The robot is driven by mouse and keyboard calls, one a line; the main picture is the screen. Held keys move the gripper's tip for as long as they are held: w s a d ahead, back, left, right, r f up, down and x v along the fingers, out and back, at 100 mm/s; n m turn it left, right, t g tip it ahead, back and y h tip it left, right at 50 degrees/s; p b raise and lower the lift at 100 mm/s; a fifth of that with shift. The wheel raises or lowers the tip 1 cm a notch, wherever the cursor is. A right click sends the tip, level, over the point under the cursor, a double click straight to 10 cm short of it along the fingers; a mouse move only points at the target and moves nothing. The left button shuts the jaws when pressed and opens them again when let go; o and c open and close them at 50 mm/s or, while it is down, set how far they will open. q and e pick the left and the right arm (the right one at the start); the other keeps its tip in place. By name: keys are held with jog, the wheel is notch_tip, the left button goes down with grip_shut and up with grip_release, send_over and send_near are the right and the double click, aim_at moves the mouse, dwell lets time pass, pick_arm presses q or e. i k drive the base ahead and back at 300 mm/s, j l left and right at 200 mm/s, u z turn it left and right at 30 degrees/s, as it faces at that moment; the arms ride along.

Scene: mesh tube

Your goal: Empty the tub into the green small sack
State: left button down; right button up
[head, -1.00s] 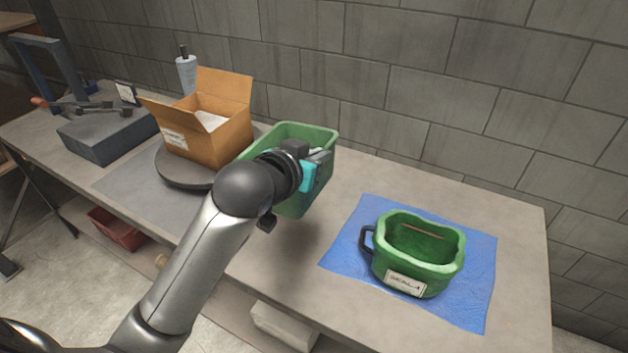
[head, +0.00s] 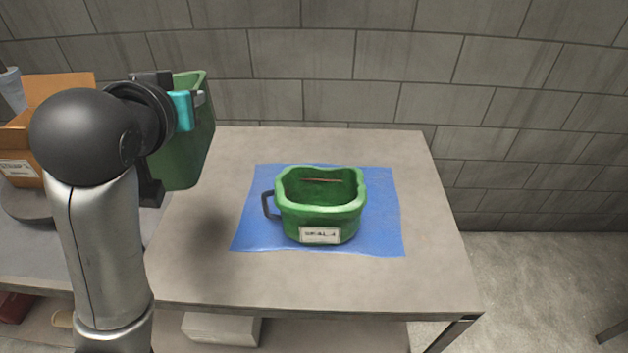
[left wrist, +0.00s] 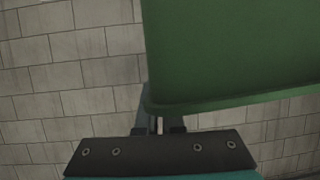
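The tub (head: 186,150) is a green, straight-walled container at the left of the head view, held above the table with its shadow on the tabletop below. My left gripper (head: 192,103) is at the tub's near wall, mostly hidden behind my arm; its fingers (left wrist: 158,124) meet the tub wall (left wrist: 235,50) in the left wrist view. The tub's contents are hidden. The green small sack (head: 320,212) stands upright and open on a blue sheet, right of the tub, with a dark handle on its left and a white label in front. My right gripper is out of view.
The blue sheet (head: 376,232) lies flat on the grey table (head: 420,270). An open cardboard box (head: 58,90) stands on a round dark base (head: 22,205) at the left. A block wall (head: 350,60) rises behind the table. The tabletop around the sheet is clear.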

aim_at(317, 206)
jog(key=j, duration=0.4)
jog(key=i+j, duration=0.1)
jog(key=j, duration=0.3)
jog(key=z, duration=1.25)
